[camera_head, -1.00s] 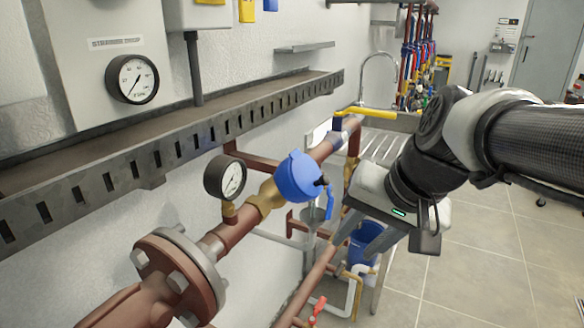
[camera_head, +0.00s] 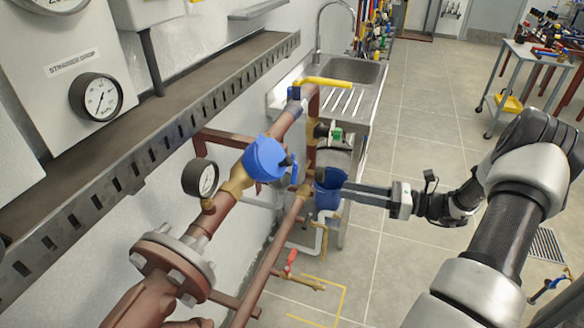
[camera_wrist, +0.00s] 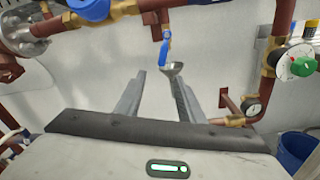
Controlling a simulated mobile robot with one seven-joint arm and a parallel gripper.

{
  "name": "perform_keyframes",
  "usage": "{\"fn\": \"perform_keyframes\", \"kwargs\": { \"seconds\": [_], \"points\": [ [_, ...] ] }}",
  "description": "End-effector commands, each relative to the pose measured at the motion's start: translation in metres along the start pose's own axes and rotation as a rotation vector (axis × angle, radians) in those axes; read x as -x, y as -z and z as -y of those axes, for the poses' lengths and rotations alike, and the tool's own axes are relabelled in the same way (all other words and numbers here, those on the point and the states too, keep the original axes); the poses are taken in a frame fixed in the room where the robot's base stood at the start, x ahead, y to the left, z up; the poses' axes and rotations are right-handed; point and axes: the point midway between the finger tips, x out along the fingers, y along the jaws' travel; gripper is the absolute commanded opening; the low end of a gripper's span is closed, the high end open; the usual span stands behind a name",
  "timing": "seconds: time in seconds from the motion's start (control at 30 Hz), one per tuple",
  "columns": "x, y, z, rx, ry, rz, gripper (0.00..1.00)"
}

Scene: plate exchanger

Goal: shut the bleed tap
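A small tap with a blue lever (camera_head: 294,172) sits beside the blue round cap (camera_head: 266,158) on the copper pipe. I take it as the bleed tap; no label on it is readable. My gripper (camera_head: 344,190) is right of the tap in the head view, pointing left. In the wrist view my gripper (camera_wrist: 158,75) is open, its fingers apart and empty. The lever shows above and beyond the fingertips, apparently not touched.
A red-handled tap (camera_head: 290,260) is on the lower pipe. A yellow lever (camera_head: 325,82) lies near the sink (camera_head: 350,70). A blue bucket (camera_head: 326,200) stands behind my fingers. A gauge with a green knob (camera_wrist: 302,67) is at right.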

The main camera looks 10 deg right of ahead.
Motion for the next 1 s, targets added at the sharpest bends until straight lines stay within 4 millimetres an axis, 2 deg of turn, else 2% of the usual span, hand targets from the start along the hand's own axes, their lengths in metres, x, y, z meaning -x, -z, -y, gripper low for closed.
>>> {"fn": "perform_keyframes", "kwargs": {
  "seconds": [0.13, 0.27, 0.8, 1.0],
  "points": [
    [0.002, 0.001, 0.004, -0.039, 0.014, 0.051, 0.35],
    [-0.012, 0.001, 0.004, -0.039, 0.012, 0.049, 0.35],
    [-0.127, -0.003, 0.005, -0.037, 0.010, 0.045, 0.35],
    [-0.156, -0.005, 0.006, -0.037, 0.012, 0.046, 0.35]
  ]
}}
